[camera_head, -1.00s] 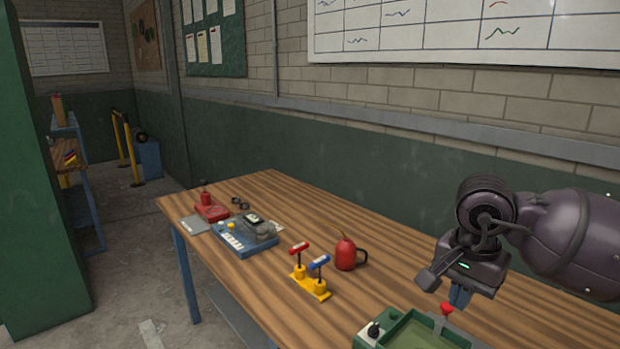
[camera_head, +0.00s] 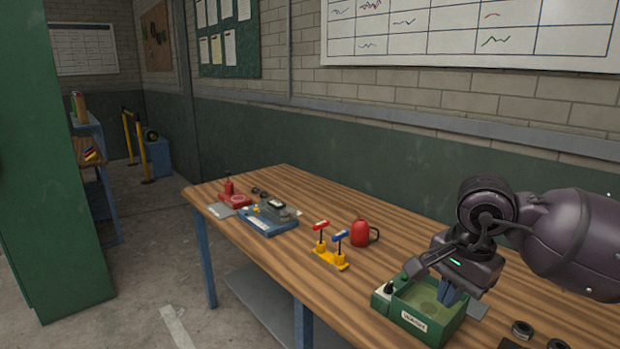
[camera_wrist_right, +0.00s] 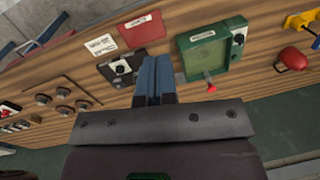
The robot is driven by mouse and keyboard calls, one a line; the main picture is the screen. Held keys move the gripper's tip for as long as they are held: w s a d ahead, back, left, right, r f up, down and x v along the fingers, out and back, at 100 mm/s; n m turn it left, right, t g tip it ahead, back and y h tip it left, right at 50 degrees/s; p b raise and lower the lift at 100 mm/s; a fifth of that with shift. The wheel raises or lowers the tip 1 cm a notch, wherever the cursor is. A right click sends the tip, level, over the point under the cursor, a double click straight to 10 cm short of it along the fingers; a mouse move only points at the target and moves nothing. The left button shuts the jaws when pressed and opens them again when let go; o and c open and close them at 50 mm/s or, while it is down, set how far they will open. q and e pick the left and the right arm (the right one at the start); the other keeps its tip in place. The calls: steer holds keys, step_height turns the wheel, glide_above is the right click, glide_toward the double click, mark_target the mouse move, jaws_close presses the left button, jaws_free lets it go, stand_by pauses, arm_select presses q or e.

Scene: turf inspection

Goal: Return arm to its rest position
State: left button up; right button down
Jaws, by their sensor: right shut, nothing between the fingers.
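My right gripper (camera_head: 449,294) hangs over the green box (camera_head: 416,329) at the right of the table in the head view. Its blue fingers are together with nothing between them; they also show in the right wrist view (camera_wrist_right: 153,78). In that view the green box (camera_wrist_right: 188,75) lies beside the fingertips, with a red knob (camera_wrist_right: 211,87) at its edge. My right arm is bent and reaches in from the right side of the head view. My left gripper is not in view.
Dark rings (camera_head: 522,329) lie at front right. A green cabinet (camera_head: 60,170) stands at left. The floor between is clear.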

steer(key=w+a+r+m+t+y, duration=0.2)
steer(key=a+r+m+y, duration=1)
steer(key=a+m+y, duration=0.55)
steer(key=w+d+f+m+t+h, duration=0.4)
steer(key=d+f+m+t, duration=0.45)
steer(key=m, duration=0.65)
steer(key=w+d+f+m+t+h, duration=0.1)
steer(key=d+f+m+t+h, duration=0.75)
steer(key=m, duration=0.75)
steer(key=s+d+f+m+g+h, duration=0.25)
steer(key=s+f+m, duration=0.2)
steer(key=f, duration=0.55)
steer(key=s+d+f+m+g+h, duration=0.2)
steer(key=s+f+m+g, duration=0.15)
steer(key=s+f, duration=0.45)
steer(key=s+d+f+m+g+h, duration=0.1)
steer(key=s+f+m+g, duration=0.1)
steer(key=s+f, duration=1)
steer(key=shift+s+d+m, duration=0.2)
steer(key=shift+d+m, duration=0.2)
steer(key=shift+m, duration=0.25)
steer(key=shift+h, duration=0.25)
